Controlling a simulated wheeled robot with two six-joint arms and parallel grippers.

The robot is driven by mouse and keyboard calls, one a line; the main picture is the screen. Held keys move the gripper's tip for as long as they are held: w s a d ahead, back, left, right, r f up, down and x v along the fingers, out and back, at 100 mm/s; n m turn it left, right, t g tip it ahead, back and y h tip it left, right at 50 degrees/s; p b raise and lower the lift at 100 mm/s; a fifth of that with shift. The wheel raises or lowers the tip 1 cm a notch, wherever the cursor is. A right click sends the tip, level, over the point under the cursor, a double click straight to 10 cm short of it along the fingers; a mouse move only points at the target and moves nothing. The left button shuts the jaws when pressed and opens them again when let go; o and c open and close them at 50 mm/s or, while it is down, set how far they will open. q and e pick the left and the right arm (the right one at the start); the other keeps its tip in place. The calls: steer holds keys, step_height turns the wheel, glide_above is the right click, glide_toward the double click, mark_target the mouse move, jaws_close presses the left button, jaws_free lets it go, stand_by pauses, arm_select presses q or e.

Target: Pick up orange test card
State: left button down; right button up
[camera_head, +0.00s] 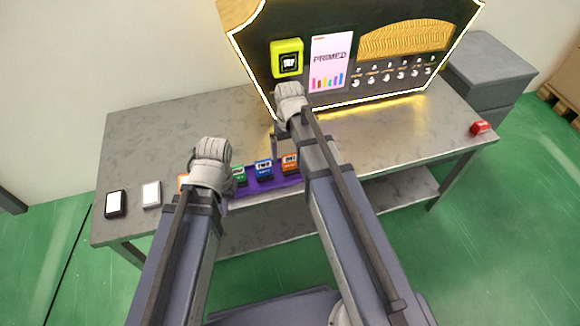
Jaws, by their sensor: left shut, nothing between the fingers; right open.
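An orange card or block (290,162) with a dark label stands at the right end of a purple holder (236,191) on the grey table. A second orange piece (183,181) shows at the left end, mostly hidden by my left gripper. Blue (264,168) and green (240,176) cards stand between them. My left gripper (212,152) is shut and empty, over the left part of the holder. My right gripper (291,94) is open and empty, above and behind the right orange card, in front of the panel. Its fingertips are hard to make out.
A lit black panel (400,84) with a yellow-green box (287,58) and a "PRIMED" screen (331,62) stands at the back. A red object (480,128) sits at the right edge.

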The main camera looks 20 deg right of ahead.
mark_target(290, 169)
step_height(290, 169, down, 5)
steer(key=b, duration=0.5)
steer(key=shift+s+d+f, duration=0.1)
steer(key=shift+c, duration=0.2)
steer(key=c, duration=1.4)
